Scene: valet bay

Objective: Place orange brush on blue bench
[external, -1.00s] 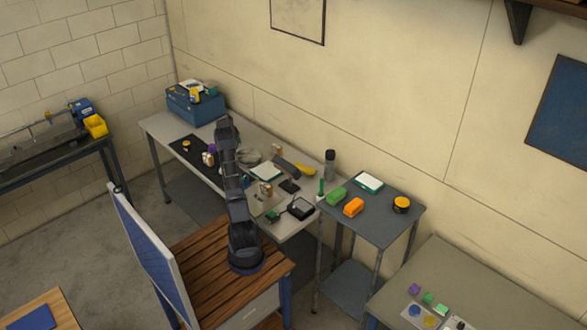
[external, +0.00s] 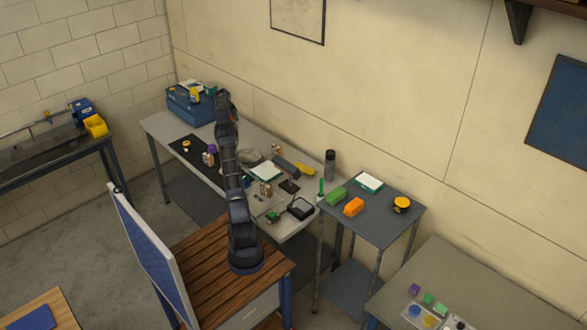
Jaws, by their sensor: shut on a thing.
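My gripper (external: 222,98) is at the top end of my raised arm, in front of the blue box at the back of the long grey workbench (external: 160,128). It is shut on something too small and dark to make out. An orange block-like object (external: 353,207), which may be the orange brush, lies on the small blue-grey table (external: 381,232), well right of my gripper. It is beside a similar green one (external: 337,195). I cannot tell for certain which surface is the blue bench.
The blue box (external: 188,107) has small items on top. The workbench is cluttered with a grey bottle (external: 330,165), a yellow-ended tool (external: 304,170) and a black tray (external: 300,208). A yellow-topped round item (external: 401,204) stands on the small table. A blue panel (external: 150,250) stands left of my base.

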